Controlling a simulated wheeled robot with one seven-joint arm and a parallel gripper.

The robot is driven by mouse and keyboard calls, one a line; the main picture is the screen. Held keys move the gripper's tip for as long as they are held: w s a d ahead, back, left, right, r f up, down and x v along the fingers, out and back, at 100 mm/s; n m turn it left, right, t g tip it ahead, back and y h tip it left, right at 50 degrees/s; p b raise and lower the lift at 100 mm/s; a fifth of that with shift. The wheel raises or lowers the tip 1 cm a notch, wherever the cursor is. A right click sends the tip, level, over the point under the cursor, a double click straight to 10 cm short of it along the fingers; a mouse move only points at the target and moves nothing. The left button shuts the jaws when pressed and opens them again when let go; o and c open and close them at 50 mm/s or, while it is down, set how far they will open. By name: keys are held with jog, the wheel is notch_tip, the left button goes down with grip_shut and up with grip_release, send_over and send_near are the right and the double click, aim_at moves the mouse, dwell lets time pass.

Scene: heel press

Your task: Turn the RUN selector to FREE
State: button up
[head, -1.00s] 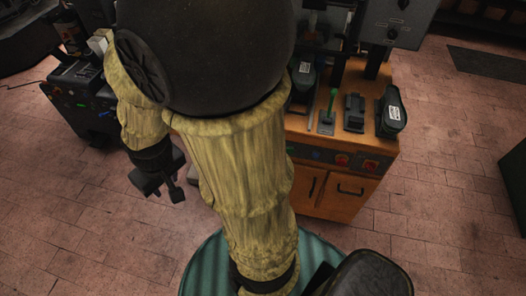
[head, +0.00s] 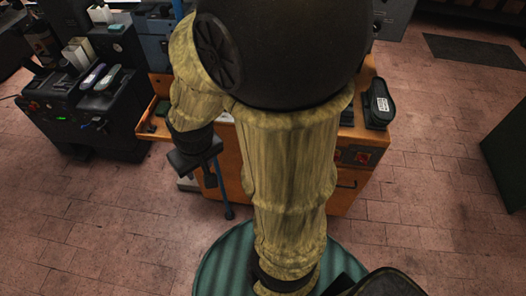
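The front of the orange cabinet (head: 345,195) carries a control strip, with a red knob (head: 362,158) on a dark plate showing at its right end. No label is readable, so I cannot tell which control is the RUN selector. My arm hides the middle of the strip. My gripper (head: 210,175) hangs pointing down in front of the left part of the cabinet, left of the red knob and apart from it. Nothing shows held in it. Its fingers are small and dark, and their gap is unclear.
A black machine (head: 85,115) with a green light stands to the left. A black shoe-like item (head: 378,103) lies on the cabinet's top at right. A blue-grey rod (head: 228,205) stands just below my gripper. Brick floor (head: 430,220) is clear at right.

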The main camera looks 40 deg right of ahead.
jog(key=o, duration=0.5)
jog(key=shift+w+f, duration=0.1)
jog(key=shift+f, duration=0.1)
jog(key=o, duration=0.5)
jog(key=w+f+m+b, duration=0.1)
jog(key=w+f+b, duration=0.1)
jog(key=f, duration=0.3)
jog(key=w+d+f+m+t+b, duration=0.1)
jog(key=w+f+b, duration=0.1)
jog(key=f+b, duration=0.2)
jog(key=w+d+f+m+b, duration=0.1)
jog(key=w+f+b, duration=0.1)
jog(key=f, duration=0.4)
jog(key=shift+t+h+b, duration=0.3)
jog(key=shift+t+b, duration=0.1)
jog(key=shift+b, duration=0.2)
jog(key=shift+c, duration=0.2)
jog(key=d+f+m+t+h+b, duration=0.1)
jog(key=d+f+t+h+b, duration=0.1)
jog(key=d+f+h+b, duration=0.2)
jog(key=w+d+f+t+h+b, duration=0.1)
jog(key=d+f+t+h+b, duration=0.2)
jog(key=d+f+b, duration=0.5)
jog(key=w+d+f+m+t+h+b, duration=0.1)
jog(key=d+f+h+b, duration=0.5)
jog(key=f+b, duration=0.7)
notch_tip(320, 180, down, 4)
jog(key=shift+w+r+m+t, duration=0.1)
jog(key=shift+w+m+t, duration=0.15)
jog(key=shift+t, duration=0.45)
